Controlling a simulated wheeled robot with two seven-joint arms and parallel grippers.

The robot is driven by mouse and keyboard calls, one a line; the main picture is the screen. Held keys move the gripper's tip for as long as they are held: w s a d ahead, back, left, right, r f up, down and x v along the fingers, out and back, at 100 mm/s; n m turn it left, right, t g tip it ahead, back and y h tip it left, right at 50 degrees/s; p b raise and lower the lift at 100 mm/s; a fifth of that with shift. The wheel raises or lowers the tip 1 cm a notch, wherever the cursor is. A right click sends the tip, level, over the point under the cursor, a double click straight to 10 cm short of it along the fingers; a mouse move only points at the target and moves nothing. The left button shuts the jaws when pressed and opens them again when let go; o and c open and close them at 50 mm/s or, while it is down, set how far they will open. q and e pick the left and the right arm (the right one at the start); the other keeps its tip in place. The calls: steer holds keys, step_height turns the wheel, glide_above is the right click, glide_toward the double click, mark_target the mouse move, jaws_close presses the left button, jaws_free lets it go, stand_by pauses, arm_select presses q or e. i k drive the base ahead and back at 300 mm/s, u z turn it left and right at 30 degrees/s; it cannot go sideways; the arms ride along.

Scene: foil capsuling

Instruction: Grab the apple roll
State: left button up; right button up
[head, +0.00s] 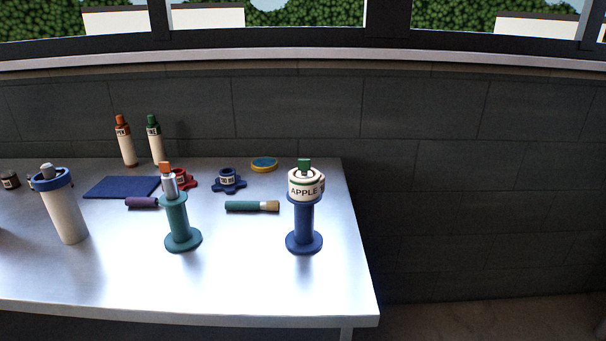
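The apple roll (305,186) is a white ring-like roll with a dark "APPLE" label. It sits on top of a blue stand (303,220) near the right end of the metal table. A small green piece (304,165) sticks up from the roll's middle. Neither of my grippers shows in the head view.
A teal stand (178,222) with an orange-topped piece stands left of the blue stand. Between them lies a green-handled brush (252,206). A white, blue-rimmed container (63,208), a blue mat (122,187) and two bottles (126,142) are farther left. The table front (250,285) is clear.

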mark_target(300, 189)
steer(key=u, duration=4.05)
steer(key=k, duration=1.9)
steer(key=z, duration=1.2)
